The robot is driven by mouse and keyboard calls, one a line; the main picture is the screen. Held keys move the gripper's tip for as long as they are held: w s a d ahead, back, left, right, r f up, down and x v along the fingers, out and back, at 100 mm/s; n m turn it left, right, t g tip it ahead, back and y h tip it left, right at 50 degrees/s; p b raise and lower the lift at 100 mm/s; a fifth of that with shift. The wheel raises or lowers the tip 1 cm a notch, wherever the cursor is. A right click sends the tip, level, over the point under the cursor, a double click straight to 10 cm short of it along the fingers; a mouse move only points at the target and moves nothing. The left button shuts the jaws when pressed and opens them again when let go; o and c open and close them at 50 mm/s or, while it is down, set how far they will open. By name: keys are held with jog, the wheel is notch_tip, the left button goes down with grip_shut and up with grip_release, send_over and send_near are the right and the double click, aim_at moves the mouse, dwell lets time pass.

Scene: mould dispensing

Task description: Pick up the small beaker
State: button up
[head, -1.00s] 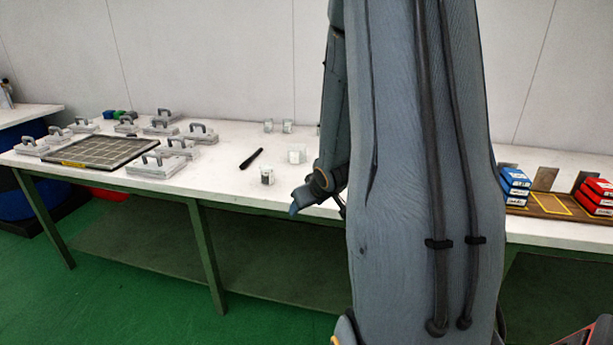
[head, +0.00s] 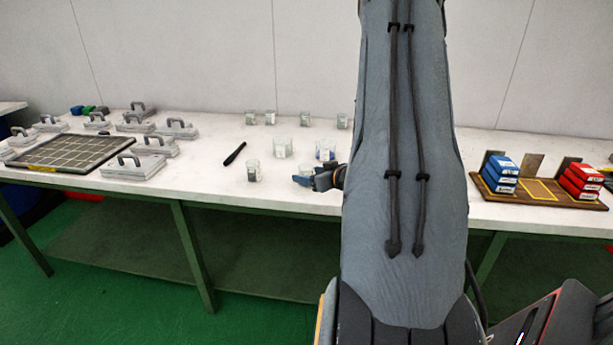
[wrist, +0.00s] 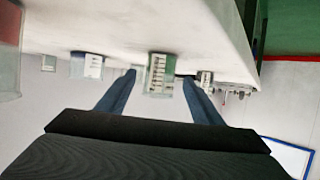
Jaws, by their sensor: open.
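My gripper (head: 303,181) is low over the front part of the white table, pointing left, with its fingers apart. In the wrist view, which looks upside down, a clear beaker with a graduated label (wrist: 158,76) stands ahead, in the gap between the two fingertips (wrist: 158,94). It appears to be the beaker partly hidden behind the fingers in the head view (head: 305,170). A small beaker with a dark label (head: 254,171) stands farther left near the front edge. I cannot tell for certain which is the small beaker, or whether either finger touches glass.
A larger beaker (head: 283,148) and a blue-marked beaker (head: 325,150) stand behind. Several beakers, one here (head: 250,118), line the back. A black pen-like object (head: 235,154) lies left. Handled moulds surround a grid plate (head: 70,152). Blue boxes (head: 500,174) and red boxes stand right.

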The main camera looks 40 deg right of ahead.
jog(key=shift+x, duration=1.35)
jog(key=c, duration=1.2)
jog(key=shift+r, duration=0.1)
notch_tip(320, 180, up, 20)
jog(key=p, duration=0.9)
